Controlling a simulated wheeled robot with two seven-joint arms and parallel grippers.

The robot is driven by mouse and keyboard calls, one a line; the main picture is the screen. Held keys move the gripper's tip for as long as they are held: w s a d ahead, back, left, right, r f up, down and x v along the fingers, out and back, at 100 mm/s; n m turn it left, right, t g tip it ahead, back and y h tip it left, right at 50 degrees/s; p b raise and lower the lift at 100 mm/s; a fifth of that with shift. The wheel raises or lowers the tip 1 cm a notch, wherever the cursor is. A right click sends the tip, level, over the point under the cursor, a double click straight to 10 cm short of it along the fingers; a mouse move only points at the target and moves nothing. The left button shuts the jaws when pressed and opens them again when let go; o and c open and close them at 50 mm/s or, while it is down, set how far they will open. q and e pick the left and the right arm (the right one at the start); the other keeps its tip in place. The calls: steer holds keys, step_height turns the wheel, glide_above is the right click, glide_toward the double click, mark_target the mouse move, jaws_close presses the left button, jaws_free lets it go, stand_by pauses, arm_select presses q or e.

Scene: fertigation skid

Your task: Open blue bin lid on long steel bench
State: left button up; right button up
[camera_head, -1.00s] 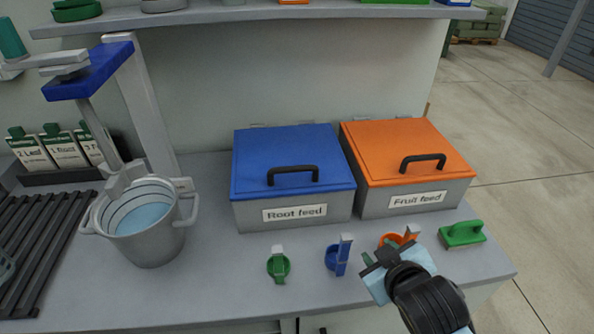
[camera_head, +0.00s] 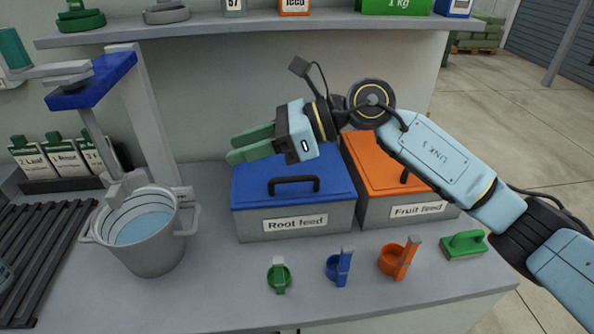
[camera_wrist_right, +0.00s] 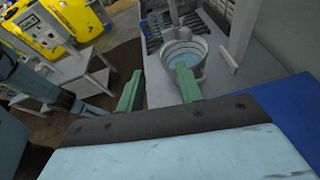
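The blue bin (camera_head: 295,223), labelled "Root feed", stands on the steel bench (camera_head: 215,290). Its blue lid (camera_head: 330,185) is down and flat, with a black arched handle (camera_head: 294,181) near the front edge. Part of the blue lid also shows at the right of the right wrist view (camera_wrist_right: 275,120). My right gripper (camera_head: 248,146) is over the lid's back left part, pointing left. Its two green fingers are apart with nothing between them, as the right wrist view (camera_wrist_right: 158,92) shows. It appears above the lid, clear of the handle. My left gripper is not in view.
An orange-lidded bin (camera_head: 410,212), partly behind my right arm, stands to the right. Green, blue and orange scoops (camera_head: 393,262) and a green-handled brush (camera_head: 463,245) lie in front. A bucket (camera_head: 150,250) stands left. A shelf (camera_head: 250,32) runs above.

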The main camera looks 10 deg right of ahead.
steer(key=w+d+f+n+h, duration=0.2)
steer(key=w+d+h, duration=0.2)
steer(key=d+h, duration=0.25)
steer(key=t+h, duration=0.1)
steer(key=h, duration=0.2)
glide_toward(293, 177)
steer(key=x, duration=0.8)
jaws_close()
